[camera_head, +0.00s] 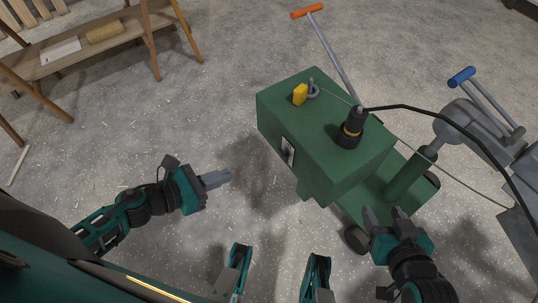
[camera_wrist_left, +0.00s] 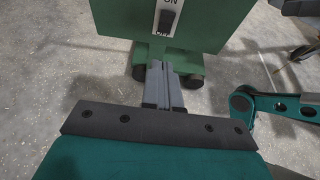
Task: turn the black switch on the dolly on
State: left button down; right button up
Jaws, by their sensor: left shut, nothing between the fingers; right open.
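The green dolly (camera_head: 325,130) stands right of centre in the head view, with its box body in front. The black switch (camera_head: 288,150) sits on a pale plate on the box's left-facing side. In the left wrist view the switch (camera_wrist_left: 166,20) is near the top, on a plate with "ON" lettered above it. My left gripper (camera_head: 228,175) is shut and empty, left of the switch and apart from it. It also shows in the left wrist view (camera_wrist_left: 155,64), pointing toward the box below the switch. My right gripper (camera_head: 383,212) is open beside the dolly's lower front edge.
A black-and-yellow fitting (camera_head: 351,128) with a black cable and a yellow padlock (camera_head: 300,94) sit on the dolly's top. An orange handle (camera_head: 307,11) rises behind it. A wooden bench (camera_head: 100,40) stands at the upper left. The floor between bench and dolly is clear.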

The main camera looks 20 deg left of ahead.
pick_arm(q)
jog(key=shift+w+d, duration=0.1)
jog(key=r+x, duration=0.2)
jog(key=x, duration=1)
jog(key=shift+w+d+r+p, duration=0.25)
jog(key=shift+w+d+p, duration=0.15)
jog(key=shift+w, duration=0.2)
jog(key=shift+w+d+r+p, duration=0.3)
jog(key=shift+w+d+r, duration=0.15)
jog(key=shift+w+r, duration=0.1)
